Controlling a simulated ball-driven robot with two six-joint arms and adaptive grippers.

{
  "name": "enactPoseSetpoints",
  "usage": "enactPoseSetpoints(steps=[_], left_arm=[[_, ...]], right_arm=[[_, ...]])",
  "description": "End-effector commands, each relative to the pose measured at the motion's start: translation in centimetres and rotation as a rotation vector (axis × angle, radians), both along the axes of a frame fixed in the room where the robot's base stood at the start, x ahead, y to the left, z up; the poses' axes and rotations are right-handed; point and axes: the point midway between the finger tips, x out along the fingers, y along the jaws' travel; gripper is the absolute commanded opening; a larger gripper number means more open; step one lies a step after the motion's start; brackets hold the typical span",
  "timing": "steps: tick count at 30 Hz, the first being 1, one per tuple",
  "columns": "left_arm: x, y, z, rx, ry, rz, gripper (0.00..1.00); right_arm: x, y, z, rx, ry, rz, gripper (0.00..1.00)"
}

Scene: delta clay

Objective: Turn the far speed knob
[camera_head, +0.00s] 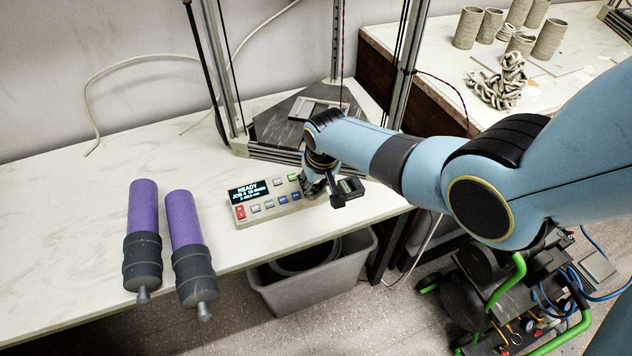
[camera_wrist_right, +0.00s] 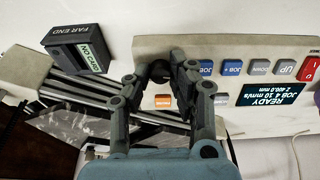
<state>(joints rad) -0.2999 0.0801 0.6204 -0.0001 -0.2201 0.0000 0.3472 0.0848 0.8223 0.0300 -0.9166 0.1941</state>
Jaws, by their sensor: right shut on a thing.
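A grey control panel (camera_head: 268,208) with a lit display reading READY lies on the white bench below the delta frame. It also shows in the wrist view (camera_wrist_right: 226,48), with coloured buttons and a red switch. My right gripper (camera_head: 311,188) is at the panel's right end. In the wrist view its fingers (camera_wrist_right: 160,74) are closed around a dark round knob (camera_wrist_right: 159,70) on the panel. In the head view the gripper hides this knob. No second knob can be made out. My left gripper is not in view.
A small dark box marked FAR END (camera_wrist_right: 84,47) stands beside the panel, close to my right gripper. Two purple cartridges (camera_head: 144,207) lie on the bench at left. A grey bin (camera_head: 312,290) is below the bench edge. Clay pots (camera_head: 468,28) stand on the right table.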

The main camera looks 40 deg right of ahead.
Motion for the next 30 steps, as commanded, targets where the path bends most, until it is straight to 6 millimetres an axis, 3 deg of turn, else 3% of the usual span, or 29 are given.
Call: enactPoseSetpoints(steps=[12, 13, 15, 25, 30], left_arm=[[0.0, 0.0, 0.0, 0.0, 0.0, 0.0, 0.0], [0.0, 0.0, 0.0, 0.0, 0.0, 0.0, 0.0], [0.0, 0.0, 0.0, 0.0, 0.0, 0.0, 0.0], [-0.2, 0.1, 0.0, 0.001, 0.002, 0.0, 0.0], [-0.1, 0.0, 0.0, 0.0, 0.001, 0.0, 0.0]], right_arm=[[0.0, 0.1, 0.0, 0.0, 0.0, 0.008, 0.0], [0.0, 0.1, 0.0, 0.0, 0.0, 0.008, 0.22], [0.0, 0.1, 0.0, 0.0, 0.0, 0.008, 0.31], [0.0, 0.0, 0.2, -0.001, -0.001, 0.007, 0.31], [-0.3, 0.1, 1.5, -0.002, -0.002, 0.007, 0.31]])
